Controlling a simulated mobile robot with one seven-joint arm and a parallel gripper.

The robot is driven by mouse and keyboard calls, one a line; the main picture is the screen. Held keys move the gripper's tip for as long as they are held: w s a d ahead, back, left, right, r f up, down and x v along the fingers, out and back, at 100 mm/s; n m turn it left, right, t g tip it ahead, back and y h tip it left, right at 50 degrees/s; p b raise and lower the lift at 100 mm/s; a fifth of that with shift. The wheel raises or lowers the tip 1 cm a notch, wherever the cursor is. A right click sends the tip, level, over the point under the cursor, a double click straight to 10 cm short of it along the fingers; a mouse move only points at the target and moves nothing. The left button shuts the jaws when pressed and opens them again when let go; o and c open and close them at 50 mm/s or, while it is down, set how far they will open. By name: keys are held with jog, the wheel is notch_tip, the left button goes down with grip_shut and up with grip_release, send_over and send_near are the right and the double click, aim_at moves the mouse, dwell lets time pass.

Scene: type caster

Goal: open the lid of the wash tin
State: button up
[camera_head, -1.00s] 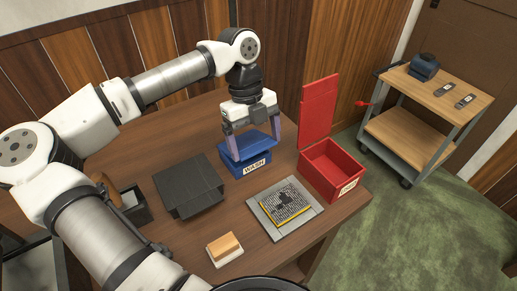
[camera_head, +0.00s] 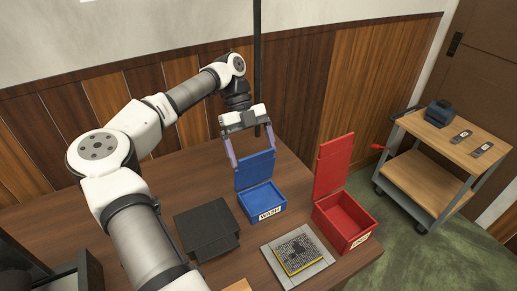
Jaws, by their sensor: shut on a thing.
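The wash tin (camera_head: 262,206) is a blue box with a white "WASH" label on its front, standing on the brown table. Its blue lid (camera_head: 255,171) is raised, leaning up at the tin's back edge, and the tin's inside shows, looking empty. My gripper (camera_head: 253,154) is above and behind the tin, its two purple fingers at the left and right sides of the lid's upper part, shut on the lid.
A red tin (camera_head: 345,220) with its lid upright stands to the right. A dark grey box (camera_head: 207,230) is left of the tin. A type tray (camera_head: 297,254) lies in front. A cart (camera_head: 440,150) stands beyond the table.

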jog(key=shift+w+a+f+g+h+p, duration=0.25)
jog(key=shift+w+a+g+h+p, duration=0.4)
jog(key=shift+w+g+p, duration=0.5)
jog(key=shift+w+a+f+g+h+p, duration=0.3)
jog(key=shift+a+f+g+p, duration=0.2)
jog(key=shift+p, duration=0.55)
jog(key=shift+f, duration=0.1)
jog(key=o, duration=1.1)
jog(key=shift+w, duration=0.15)
jog(key=shift+r, duration=0.2)
jog(key=shift+d+t, duration=0.1)
jog(key=shift+t, duration=0.15)
